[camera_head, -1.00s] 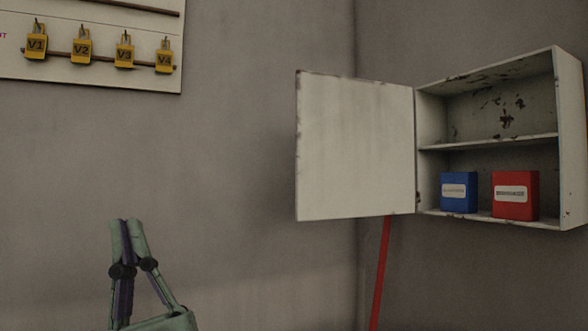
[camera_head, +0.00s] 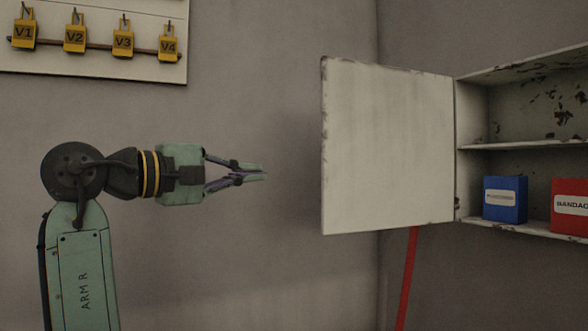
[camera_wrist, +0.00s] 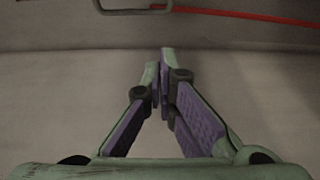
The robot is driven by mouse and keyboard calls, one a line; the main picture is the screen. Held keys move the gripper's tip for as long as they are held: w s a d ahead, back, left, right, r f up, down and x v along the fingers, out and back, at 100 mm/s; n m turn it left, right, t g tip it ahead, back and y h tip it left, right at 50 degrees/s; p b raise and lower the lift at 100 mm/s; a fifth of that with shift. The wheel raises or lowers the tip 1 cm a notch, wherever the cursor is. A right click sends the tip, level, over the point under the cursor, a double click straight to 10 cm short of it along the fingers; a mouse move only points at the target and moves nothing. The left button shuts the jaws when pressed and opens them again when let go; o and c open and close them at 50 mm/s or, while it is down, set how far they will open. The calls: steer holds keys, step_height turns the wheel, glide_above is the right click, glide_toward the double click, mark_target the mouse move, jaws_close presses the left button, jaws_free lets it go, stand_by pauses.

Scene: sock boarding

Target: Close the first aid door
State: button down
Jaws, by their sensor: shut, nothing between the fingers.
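The first aid door (camera_head: 388,148) is a pale, worn panel standing wide open to the left of its cabinet (camera_head: 520,143) in the head view. It hangs from the cabinet's left edge. My gripper (camera_head: 264,174) is shut and empty, pointing right, left of the door's free edge with a visible gap between. In the wrist view my closed fingertips (camera_wrist: 165,58) point at bare grey wall; I cannot make out the door there for certain.
A blue box (camera_head: 505,199) and a red box (camera_head: 570,207) stand on the cabinet's lower shelf. A red pole or pipe (camera_head: 406,280) runs below the door. A board with yellow tags (camera_head: 75,35) hangs at upper left.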

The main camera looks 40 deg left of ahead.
steer(key=w+d+p, duration=0.1)
steer(key=w+d, duration=0.4)
steer(key=w, duration=0.3)
steer(key=shift+p, duration=0.3)
steer(key=shift+f, duration=0.1)
